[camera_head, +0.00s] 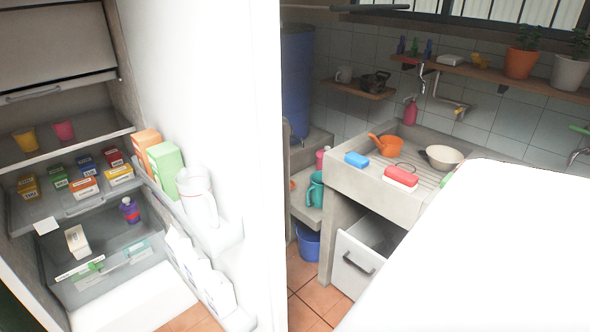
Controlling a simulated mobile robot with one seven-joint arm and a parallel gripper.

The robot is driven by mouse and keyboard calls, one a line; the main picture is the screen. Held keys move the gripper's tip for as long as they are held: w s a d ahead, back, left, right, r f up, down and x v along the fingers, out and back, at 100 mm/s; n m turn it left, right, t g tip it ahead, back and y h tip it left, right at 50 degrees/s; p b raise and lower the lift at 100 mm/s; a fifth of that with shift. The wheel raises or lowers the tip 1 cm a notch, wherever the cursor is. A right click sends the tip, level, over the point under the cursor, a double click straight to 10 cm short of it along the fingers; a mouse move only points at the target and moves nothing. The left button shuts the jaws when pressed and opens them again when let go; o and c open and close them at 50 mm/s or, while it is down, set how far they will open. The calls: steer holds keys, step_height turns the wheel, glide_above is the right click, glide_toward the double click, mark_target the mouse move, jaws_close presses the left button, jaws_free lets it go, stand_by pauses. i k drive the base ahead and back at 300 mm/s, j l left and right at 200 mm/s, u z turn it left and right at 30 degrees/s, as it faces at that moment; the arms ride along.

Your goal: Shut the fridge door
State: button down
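The white fridge door (215,80) stands open in the head view, with its inner face and door shelves showing. A carton pair, a white jug (197,195) and several white packs (200,270) sit on the door shelves. The fridge interior (75,190) is at the left, with small boxes and cups on its shelves. A closed flap compartment (55,40) is at its top. The outer face of the door and any handle on it are hidden. My gripper is not in view.
Right of the door is a concrete sink counter (345,185) with an open drawer (358,265) below it. A blue bucket (307,243) stands on the tiled floor. Wall shelves with potted plants (522,62) are behind. A large white surface fills the lower right.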

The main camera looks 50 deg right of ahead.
mark_target(208, 74)
steer(key=k+l, duration=0.2)
steer(key=l, duration=0.15)
steer(key=k+l+z, duration=0.1)
steer(key=l, duration=0.2)
steer(key=k+l, duration=0.2)
steer(key=l, duration=0.15)
steer(key=k+l, duration=0.2)
steer(key=k+l+z, duration=0.1)
steer(key=l, duration=0.35)
steer(key=i+l, duration=0.15)
steer(key=i, duration=0.55)
